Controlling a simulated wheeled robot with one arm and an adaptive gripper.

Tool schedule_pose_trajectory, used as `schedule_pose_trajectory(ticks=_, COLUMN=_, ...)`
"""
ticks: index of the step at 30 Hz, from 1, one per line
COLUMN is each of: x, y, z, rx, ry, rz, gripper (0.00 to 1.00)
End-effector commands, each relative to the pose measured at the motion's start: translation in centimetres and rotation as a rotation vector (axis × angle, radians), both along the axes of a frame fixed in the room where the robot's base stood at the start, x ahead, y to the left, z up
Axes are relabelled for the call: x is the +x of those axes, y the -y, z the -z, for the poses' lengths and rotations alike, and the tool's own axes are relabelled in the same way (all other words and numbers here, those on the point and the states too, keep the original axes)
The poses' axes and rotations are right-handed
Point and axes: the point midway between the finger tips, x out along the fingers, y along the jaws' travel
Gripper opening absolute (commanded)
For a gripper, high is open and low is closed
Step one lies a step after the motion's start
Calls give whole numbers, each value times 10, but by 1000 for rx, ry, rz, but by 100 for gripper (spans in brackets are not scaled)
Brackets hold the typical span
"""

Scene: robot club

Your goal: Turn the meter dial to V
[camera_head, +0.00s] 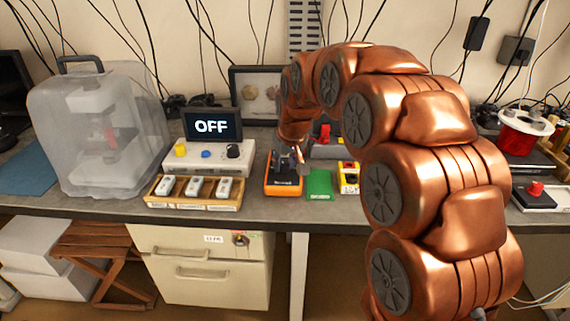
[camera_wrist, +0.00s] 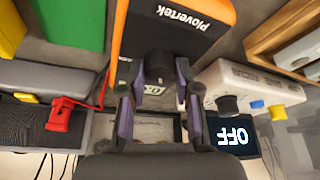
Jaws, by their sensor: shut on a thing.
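The meter (camera_head: 284,187) is orange and black and lies on the bench, left of a green block. In the wrist view the meter (camera_wrist: 190,30) shows upside down with the name Plovertek on it. Its black round dial (camera_wrist: 157,66) is between the fingers of my gripper (camera_wrist: 156,78), which is shut on it. Just beyond the dial is a small light display, too small and partly hidden to read surely. In the head view my gripper (camera_head: 298,165) is over the meter and hides the dial. The dial's pointer and markings cannot be made out.
A white box (camera_head: 205,157) with yellow, blue and black knobs and a screen (camera_head: 211,126) reading OFF stands left of the meter. A wooden tray (camera_head: 158,203) holds white devices. A green block (camera_head: 319,184) and a yellow box (camera_head: 348,178) are close on the right.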

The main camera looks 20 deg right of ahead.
Motion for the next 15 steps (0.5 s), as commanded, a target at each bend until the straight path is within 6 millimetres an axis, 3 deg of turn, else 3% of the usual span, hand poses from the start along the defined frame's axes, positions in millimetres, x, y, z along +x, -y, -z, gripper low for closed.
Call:
schedule_pose_trajectory(ticks=13, x=-1, y=0, z=1, rx=1, ry=-5, rz=12, gripper=0)
schedule_pose_trajectory(ticks=14, x=-1, y=0, z=1, rx=1, ry=-5, rz=12, gripper=33)
schedule_pose_trajectory(ticks=15, x=-1, y=0, z=1, rx=1, ry=-5, rz=12, gripper=37)
